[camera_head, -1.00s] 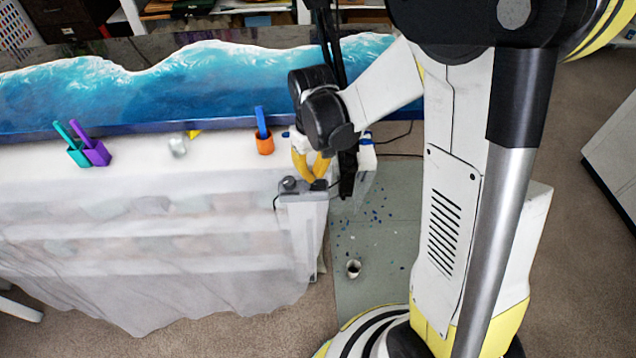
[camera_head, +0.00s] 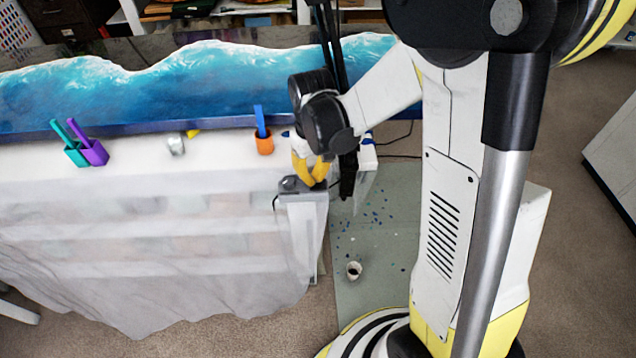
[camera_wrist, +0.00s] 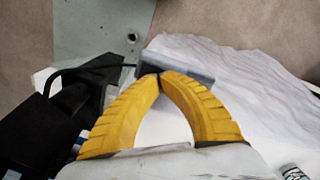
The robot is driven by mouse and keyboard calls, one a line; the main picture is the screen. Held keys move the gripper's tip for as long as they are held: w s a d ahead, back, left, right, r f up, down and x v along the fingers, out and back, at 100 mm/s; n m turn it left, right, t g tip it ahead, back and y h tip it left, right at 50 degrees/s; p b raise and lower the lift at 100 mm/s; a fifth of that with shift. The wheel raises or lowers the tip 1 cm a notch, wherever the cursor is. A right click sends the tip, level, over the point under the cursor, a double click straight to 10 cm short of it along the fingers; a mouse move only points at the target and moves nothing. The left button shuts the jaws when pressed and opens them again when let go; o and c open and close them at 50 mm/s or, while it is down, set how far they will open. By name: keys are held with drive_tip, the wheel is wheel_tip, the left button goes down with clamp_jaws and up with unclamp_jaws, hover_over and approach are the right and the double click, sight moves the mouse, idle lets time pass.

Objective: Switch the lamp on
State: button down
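A small grey box (camera_head: 312,195) with a dark knob (camera_head: 289,184) sits at the right end of the cloth-covered table. A black cable runs to the box (camera_wrist: 185,55) in the wrist view. The lamp's black arms (camera_head: 330,45) appear to rise behind my arm; its head is out of view. My gripper (camera_head: 316,184) has yellow fingers pointing down at the top of the box. In the wrist view my fingertips (camera_wrist: 160,75) meet with nothing visible between them. They overlap the edge of the box; whether they touch it I cannot tell. No lamp switch is clearly seen.
A blue wave panel (camera_head: 200,80) lies along the back of the table. An orange cup (camera_head: 264,146), a purple cup (camera_head: 97,154) and a teal cup (camera_head: 76,158) stand in front of it.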

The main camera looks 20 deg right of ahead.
drive_tip(key=shift+f+b, duration=0.6)
drive_tip(key=shift+f, duration=0.2)
drive_tip(key=shift+r+p, duration=2.6)
drive_tip(key=shift+r, duration=0.95)
drive_tip(key=shift+r, duration=0.3)
drive_tip(key=s+r+m+t, duration=0.2)
drive_tip(key=s+r+t, duration=0.5)
drive_tip(key=s+r, duration=0.5)
drive_tip(key=shift+s+r, duration=0.35)
drive_tip(key=shift+r, duration=0.6)
